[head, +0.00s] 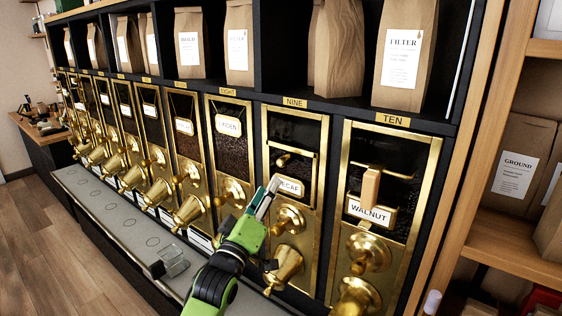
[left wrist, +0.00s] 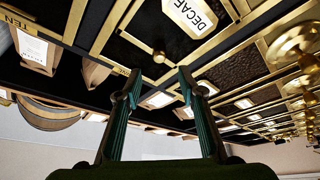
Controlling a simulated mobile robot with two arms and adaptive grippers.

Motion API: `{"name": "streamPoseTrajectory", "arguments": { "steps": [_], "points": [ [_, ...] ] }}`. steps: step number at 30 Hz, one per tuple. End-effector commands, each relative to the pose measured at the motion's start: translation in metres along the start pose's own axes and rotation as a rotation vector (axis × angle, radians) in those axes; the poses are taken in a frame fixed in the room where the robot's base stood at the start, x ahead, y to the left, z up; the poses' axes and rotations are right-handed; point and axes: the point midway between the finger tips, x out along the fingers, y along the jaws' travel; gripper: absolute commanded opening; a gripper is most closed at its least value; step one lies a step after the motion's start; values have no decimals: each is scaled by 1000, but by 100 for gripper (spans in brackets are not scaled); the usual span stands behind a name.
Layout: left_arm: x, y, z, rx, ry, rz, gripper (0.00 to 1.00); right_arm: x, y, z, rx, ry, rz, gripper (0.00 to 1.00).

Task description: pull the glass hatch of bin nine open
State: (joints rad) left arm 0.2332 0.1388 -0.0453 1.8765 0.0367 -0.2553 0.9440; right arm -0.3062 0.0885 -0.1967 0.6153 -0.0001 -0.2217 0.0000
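Bin nine has a gold frame, a "NINE" tag (head: 294,102) above it and a "DECAF" plate (head: 290,187). Its dark glass hatch (head: 294,130) looks shut, with a gold bar along its lower edge and a small gold knob (head: 283,160). My left gripper (head: 270,187) is in front of bin nine, beside the plate and below the knob. In the left wrist view, tilted upside down, the two fingers (left wrist: 158,73) are apart and empty. The knob (left wrist: 158,57) shows just beyond and between the fingertips; contact cannot be seen. My right gripper is not in view.
Bin ten (head: 343,225), with a "WALNUT" plate and a wooden handle (head: 370,188), stands right of bin nine. Gold spouts stick out below the bins. A clear cup (head: 172,260) stands on the grey ledge (head: 110,205). Paper bags (head: 405,55) fill the shelf above.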

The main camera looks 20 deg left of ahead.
Motion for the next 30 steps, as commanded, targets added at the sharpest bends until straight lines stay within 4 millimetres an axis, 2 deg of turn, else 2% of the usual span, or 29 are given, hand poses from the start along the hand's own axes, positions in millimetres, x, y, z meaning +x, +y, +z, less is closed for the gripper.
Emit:
{"name": "streamPoseTrajectory", "arguments": {
  "steps": [1,6,15,21,30],
  "points": [
    [12,3,-2,-1,0,0,36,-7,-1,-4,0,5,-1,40],
    [44,3,-3,0,0,0,36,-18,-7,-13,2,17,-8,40],
    [90,2,-1,1,-1,-1,36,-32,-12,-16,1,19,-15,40],
    [104,0,0,-1,-1,-1,36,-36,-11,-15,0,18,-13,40],
    [107,0,1,0,-1,-1,36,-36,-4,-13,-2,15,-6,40]
  ]
}}
